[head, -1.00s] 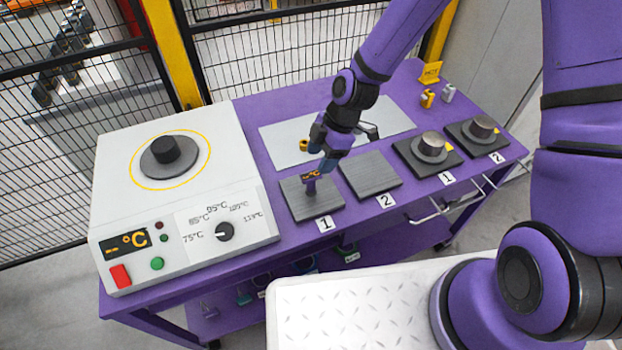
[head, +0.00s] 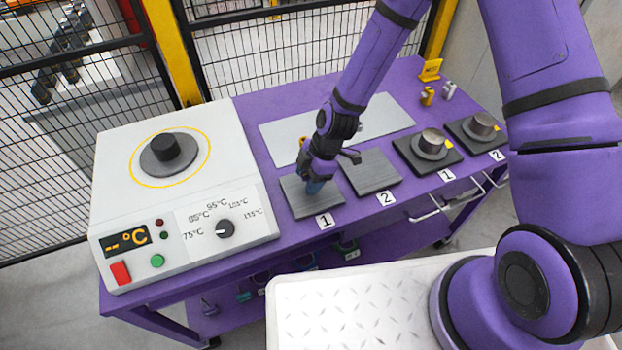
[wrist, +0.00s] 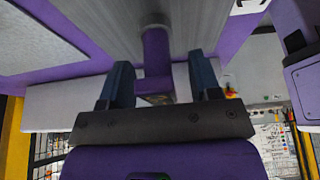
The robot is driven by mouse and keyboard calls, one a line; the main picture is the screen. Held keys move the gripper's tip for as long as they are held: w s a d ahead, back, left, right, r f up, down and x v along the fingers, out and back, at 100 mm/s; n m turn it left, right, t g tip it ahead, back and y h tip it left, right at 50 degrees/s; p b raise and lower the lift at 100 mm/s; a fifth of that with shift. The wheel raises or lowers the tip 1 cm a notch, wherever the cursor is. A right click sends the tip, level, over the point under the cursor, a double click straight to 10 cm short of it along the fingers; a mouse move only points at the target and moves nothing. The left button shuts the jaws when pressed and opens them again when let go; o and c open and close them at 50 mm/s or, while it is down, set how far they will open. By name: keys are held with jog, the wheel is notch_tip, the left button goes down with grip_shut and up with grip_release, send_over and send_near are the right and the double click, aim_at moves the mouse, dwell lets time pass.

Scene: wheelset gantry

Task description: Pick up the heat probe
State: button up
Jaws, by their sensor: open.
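The heat probe (wrist: 157,52) is a slim purple piece in the wrist view, standing on a grey ribbed pad. My gripper (wrist: 160,82) is open, with one dark blue finger on each side of the probe and a gap showing at both sides. In the head view my gripper (head: 314,186) is low over the grey pad (head: 301,207) by label 1 and hides the probe there.
The white heater box (head: 120,210) with a dial and display stands left of the pads. A second bare pad (head: 371,176) is to the right. Two pads carrying metal cylinders (head: 432,141) (head: 482,125) lie further right. A fence runs behind the purple table.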

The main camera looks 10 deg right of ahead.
jog(key=shift+c, duration=0.2)
jog(key=c, duration=1)
jog(key=shift+r, duration=0.1)
